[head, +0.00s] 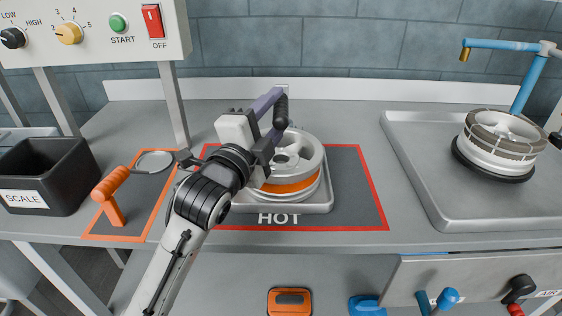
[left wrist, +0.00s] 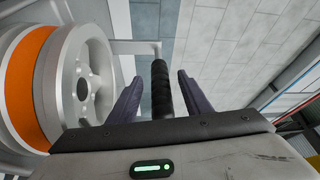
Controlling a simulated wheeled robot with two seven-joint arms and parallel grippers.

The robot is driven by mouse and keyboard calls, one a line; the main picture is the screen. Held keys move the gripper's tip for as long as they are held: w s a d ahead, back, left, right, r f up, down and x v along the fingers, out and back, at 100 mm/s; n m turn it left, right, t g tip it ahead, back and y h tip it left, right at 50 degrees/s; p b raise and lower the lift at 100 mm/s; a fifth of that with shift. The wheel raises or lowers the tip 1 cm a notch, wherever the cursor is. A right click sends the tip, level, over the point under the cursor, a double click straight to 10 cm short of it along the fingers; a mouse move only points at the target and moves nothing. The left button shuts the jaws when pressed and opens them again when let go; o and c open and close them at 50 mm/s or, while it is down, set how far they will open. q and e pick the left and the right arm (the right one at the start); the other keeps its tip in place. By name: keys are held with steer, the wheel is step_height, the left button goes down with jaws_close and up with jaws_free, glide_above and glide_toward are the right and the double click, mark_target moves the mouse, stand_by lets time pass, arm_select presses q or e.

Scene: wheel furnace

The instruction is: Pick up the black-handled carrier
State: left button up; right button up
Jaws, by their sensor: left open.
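The carrier (head: 328,207) is a grey tray on the dark mat marked HOT, with a pale wheel (head: 299,157) with an orange band on it. Its black ribbed handle (head: 281,110) stands upright at the back; it also shows in the left wrist view (left wrist: 161,88). My left gripper (head: 277,113) is open at the handle. In the left wrist view the handle stands between the two purple fingers (left wrist: 157,92), with gaps on both sides. My left arm hides part of the tray and wheel. My right gripper is not in view.
A second wheel (head: 504,138) sits on a black base in the metal tray (head: 412,165) at right. A control panel (head: 90,30) hangs above left. A black SCALE bin (head: 45,175) and an orange-handled tool (head: 110,185) are at left. Bare counter lies behind the mat.

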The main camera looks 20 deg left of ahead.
arm_select(q)
steer(key=shift+w+d+r, duration=0.1)
steer(key=shift+w+d, duration=0.05)
steer(key=shift+w, duration=0.8)
steer(key=shift+c, duration=0.3)
jaws_close()
steer(key=shift+r+p, duration=0.95)
steer(key=shift+r, duration=4.35)
